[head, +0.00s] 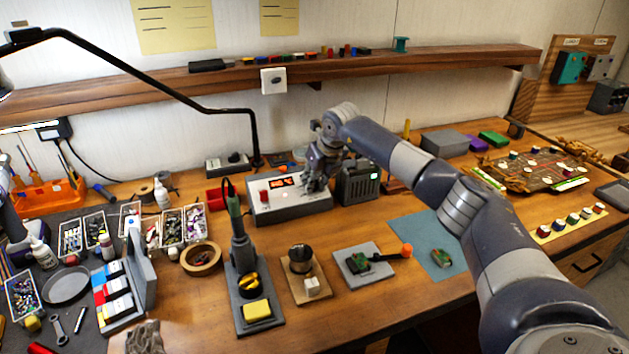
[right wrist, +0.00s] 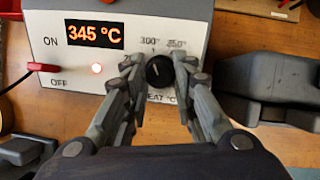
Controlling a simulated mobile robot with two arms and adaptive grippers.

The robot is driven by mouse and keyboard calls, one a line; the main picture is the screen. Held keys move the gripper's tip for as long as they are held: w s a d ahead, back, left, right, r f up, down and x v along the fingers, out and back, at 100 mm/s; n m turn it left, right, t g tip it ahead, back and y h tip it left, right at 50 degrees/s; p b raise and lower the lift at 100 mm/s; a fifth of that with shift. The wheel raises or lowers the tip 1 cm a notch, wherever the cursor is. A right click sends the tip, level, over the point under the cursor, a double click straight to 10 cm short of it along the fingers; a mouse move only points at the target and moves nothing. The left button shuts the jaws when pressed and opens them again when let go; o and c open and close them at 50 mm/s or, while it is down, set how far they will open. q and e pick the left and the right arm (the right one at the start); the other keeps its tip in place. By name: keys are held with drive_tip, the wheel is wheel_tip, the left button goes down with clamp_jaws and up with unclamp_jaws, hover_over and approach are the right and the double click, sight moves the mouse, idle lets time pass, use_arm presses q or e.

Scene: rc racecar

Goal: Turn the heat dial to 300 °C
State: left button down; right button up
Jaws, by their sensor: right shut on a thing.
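The soldering station (head: 290,207) is a light grey box near the back middle of the bench. In the right wrist view its orange display (right wrist: 95,34) reads 345 °C. In the head view my right gripper (head: 315,182) is at the station's right end. My left gripper is not in view.
A dark grey box (head: 358,183) stands just right of the station. A wooden shelf (head: 400,65) runs above along the wall.

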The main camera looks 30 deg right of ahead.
drive_tip(key=shift+r, duration=0.1)
idle(0.3)
drive_tip(key=o, duration=1.1)
drive_tip(key=v, duration=1.2)
